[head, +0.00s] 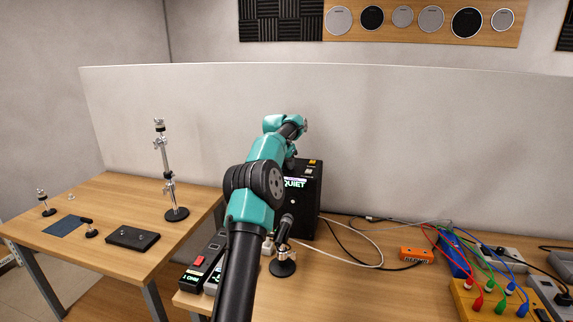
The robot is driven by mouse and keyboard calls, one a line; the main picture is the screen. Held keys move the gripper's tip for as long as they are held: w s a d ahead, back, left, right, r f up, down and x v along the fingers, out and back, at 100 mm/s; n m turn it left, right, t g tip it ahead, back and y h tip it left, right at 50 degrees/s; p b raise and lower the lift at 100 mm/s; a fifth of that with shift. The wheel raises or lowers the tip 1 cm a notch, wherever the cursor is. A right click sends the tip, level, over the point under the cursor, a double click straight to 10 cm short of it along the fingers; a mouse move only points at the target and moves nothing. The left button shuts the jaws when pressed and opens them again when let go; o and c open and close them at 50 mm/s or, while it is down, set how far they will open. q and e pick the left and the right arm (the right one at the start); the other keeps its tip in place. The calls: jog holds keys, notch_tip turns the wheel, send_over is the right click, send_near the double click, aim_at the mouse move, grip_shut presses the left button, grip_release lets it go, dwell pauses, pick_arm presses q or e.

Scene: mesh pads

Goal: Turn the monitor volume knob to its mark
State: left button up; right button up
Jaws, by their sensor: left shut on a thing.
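The monitor (307,205) is a black box on the bench, with a lit display reading "QUIET" at its upper front and small orange and pale parts on top. My left arm reaches over to it from the bottom of the head view. My left gripper (292,156) is at the top left of the monitor, partly hidden behind my own arm, and is shut on the volume knob. The knob and its mark are hidden there, so I cannot tell how the knob is turned. My right gripper is not in view.
A small microphone stand (283,266) stands just in front of the monitor. Devices with a red switch (198,263) lie left of my arm. Cables, an orange box (416,254) and a yellow plug board (476,300) fill the right. A grey partition (420,140) stands behind.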

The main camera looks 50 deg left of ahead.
pick_arm(q)
jog(key=shift+m+h, duration=0.3)
jog(key=shift+m, duration=0.5)
jog(key=o, duration=0.9)
jog(key=shift+r, duration=0.1)
